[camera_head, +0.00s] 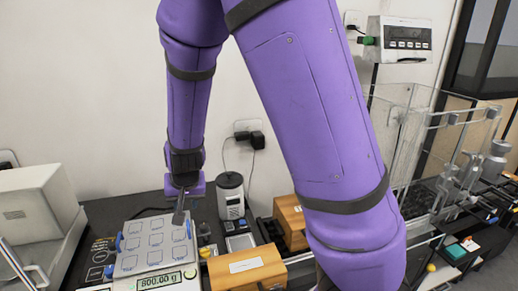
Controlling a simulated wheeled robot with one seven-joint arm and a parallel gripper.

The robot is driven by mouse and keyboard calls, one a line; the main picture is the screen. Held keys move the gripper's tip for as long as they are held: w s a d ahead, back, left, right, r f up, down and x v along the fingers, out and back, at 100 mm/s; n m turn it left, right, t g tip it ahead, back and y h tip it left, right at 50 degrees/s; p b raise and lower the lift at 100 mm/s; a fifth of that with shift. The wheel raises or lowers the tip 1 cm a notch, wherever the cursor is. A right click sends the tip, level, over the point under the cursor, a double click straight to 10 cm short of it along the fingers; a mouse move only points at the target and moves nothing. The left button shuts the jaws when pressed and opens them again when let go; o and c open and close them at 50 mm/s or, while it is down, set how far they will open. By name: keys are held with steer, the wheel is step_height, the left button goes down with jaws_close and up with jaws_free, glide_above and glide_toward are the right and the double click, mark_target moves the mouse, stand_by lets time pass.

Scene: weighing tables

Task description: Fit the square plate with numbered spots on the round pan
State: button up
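A grey square plate (143,262) with a grid of marked spots lies at the lower left, over a balance (172,280) whose display reads 800.00 g. Small blue parts show at the plate's left and right edges. The round pan cannot be made out; the plate may cover it. My gripper (179,218) points down at the plate's far right part, its dark fingers overlapping the plate in the picture. The fingers look close together. I cannot tell whether they touch or grip the plate.
A grey box-shaped device (35,215) stands at the left. A dark cylindrical device (231,196) stands behind, right of my gripper. Wooden boxes (246,270) stand right of the balance. A clear-walled enclosure (400,140) is at the right. My purple arm blocks the middle.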

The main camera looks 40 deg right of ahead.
steer(key=s+d+r+n+y, duration=0.1)
steer(key=s+d+r, duration=0.1)
steer(key=s+r, duration=0.4)
steer(key=s+d+r+n+y, duration=0.1)
steer(key=s+d+r+y, duration=0.15)
steer(key=r, duration=0.65)
steer(key=s+d+r+n+h, duration=0.1)
steer(key=s+r, duration=0.3)
steer(key=s, duration=0.4)
steer(key=s+d+r+n+t+h, duration=0.1)
steer(key=s+r, duration=0.3)
steer(key=s, duration=0.4)
steer(key=shift+d+r+n+h, duration=0.25)
steer(key=shift+d+n+h, duration=0.05)
steer(key=shift+d+h, duration=0.4)
